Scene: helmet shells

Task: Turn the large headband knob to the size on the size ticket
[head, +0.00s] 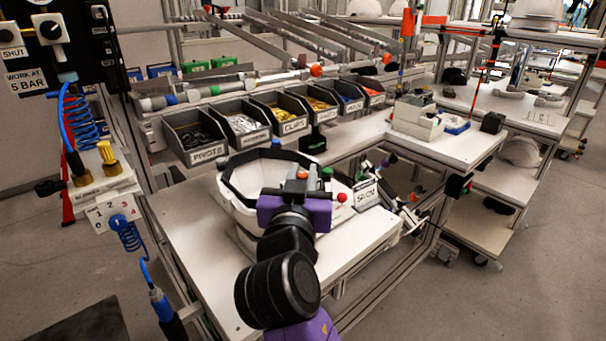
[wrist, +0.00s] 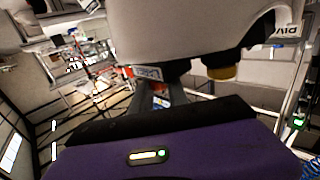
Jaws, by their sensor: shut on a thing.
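The white shell (head: 245,205) stands on the bench with its open side up. My purple gripper (head: 297,181) is at its near side, with its fingertips close to the wall. In the wrist view the pale shell (wrist: 190,35) fills the top, and my dark fingers (wrist: 148,88) reach up to its lower edge. My gripper is shut on what appears to be the large headband knob, mostly hidden by the fingers. A smaller brownish knob (wrist: 222,73) sits to the right, apart from the fingers. The size ticket (head: 366,194) stands right of the shell; its number is not clearly readable.
Grey bins (head: 195,138) of small parts line the back of the bench. A red ball-topped part (head: 342,198) is beside the shell. A valve with a yellow knob (head: 107,152) is at the left. The bench's front left (head: 190,225) is bare.

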